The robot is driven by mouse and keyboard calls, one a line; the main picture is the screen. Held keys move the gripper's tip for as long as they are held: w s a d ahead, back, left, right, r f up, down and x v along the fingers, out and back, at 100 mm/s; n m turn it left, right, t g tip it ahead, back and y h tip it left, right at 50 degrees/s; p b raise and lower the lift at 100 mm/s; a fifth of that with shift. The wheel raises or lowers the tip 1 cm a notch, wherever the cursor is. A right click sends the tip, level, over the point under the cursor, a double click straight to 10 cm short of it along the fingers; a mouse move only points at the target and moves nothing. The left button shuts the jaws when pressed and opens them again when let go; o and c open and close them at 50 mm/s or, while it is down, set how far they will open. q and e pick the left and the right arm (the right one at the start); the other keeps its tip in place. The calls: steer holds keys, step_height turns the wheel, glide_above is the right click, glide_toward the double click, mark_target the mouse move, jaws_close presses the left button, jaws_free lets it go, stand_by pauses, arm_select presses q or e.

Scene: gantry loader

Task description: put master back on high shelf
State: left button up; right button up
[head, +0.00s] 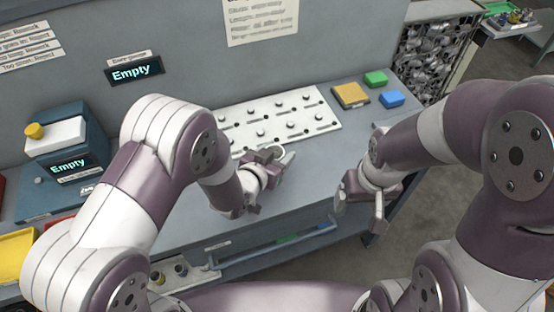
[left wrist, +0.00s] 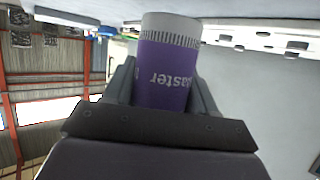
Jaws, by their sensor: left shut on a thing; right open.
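The master (left wrist: 165,75) is a purple cylinder with a grey, ridged end band and upside-down lettering reading "Master" in the left wrist view. My left gripper (head: 271,168) is shut on it, with one finger on each side. In the head view the gripper is over the grey bench near the white pegged board, and hides most of the master. My right gripper (head: 361,196) is open and empty near the bench's right front edge. I cannot make out a high shelf for certain in either view.
A white board (head: 283,118) with several pegs lies at the back of the bench. Yellow (head: 350,95), green (head: 376,79) and blue (head: 392,98) blocks sit at its right. A gauge box (head: 66,150) reading "Empty" stands left. A wire bin (head: 434,55) of metal parts stands beyond.

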arm_select(q)
steer(key=f, duration=0.2)
steer(key=shift+s+f, duration=0.2)
steer(key=shift+f, duration=0.1)
steer(key=shift+w+f, duration=0.1)
steer(key=shift+w, duration=0.05)
steer(key=shift+f, duration=0.2)
steer(key=o, duration=1.5)
steer(key=shift+c, duration=0.2)
steer(key=shift+r, duration=0.1)
